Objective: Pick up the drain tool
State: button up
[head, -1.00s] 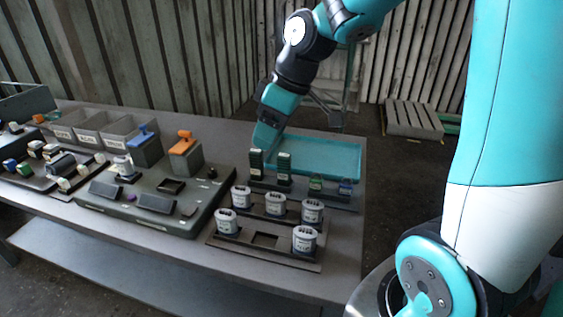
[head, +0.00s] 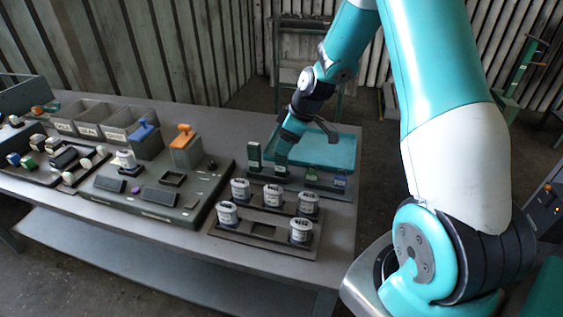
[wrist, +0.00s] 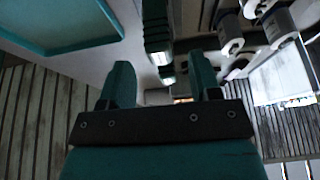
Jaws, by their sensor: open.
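No readable label marks the drain tool, so I cannot tell which thing it is. My gripper (head: 282,160) hangs low at the rack near the teal tray, pointing down. In the wrist view its two fingers (wrist: 162,80) are apart, with nothing clearly held between them. A dark green piece with a shiny end (wrist: 157,40) shows just beyond the fingertips.
The empty teal tray (head: 325,150) lies behind the rack. Several white labelled canisters (head: 301,231) stand in holders in front. Grey bins (head: 90,118) and a dark fixture board (head: 150,195) fill the left. The bench's right front strip is clear.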

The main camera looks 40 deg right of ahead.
aim_at(281, 164)
jog(key=shift+p+x, duration=1.1)
jog(key=shift+x, duration=1.6)
jog(key=shift+w, duration=0.1)
jog(key=c, duration=0.9)
